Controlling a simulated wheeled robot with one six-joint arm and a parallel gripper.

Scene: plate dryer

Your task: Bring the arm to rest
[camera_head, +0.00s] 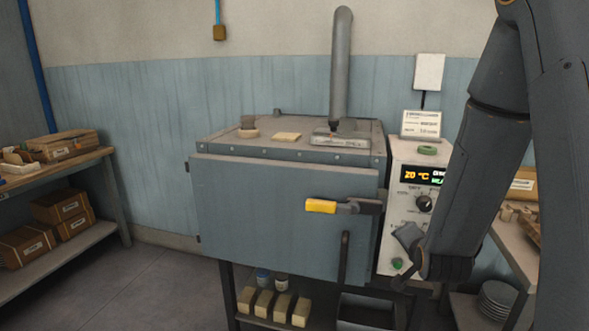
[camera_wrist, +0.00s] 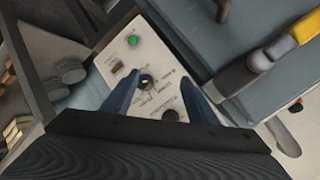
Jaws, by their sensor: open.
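My arm (camera_head: 462,190) reaches down from the upper right in the head view, in front of the control panel. My gripper (camera_wrist: 159,78) is open in the wrist view, with its two dark blue fingers apart and nothing between them. It faces the white control panel (camera_wrist: 150,68) with its knobs and green button (camera_wrist: 133,40). In the head view the panel (camera_head: 403,158) shows 20 °C on its display (camera_head: 422,174), and my arm hides its lower right part. I cannot tell whether the fingers touch the panel.
The grey-blue dryer (camera_head: 275,215) stands left of the panel, its door apparently shut. A shelf with boxes (camera_head: 60,207) is at left. A bench (camera_head: 510,250) with plates (camera_head: 497,300) below is at right.

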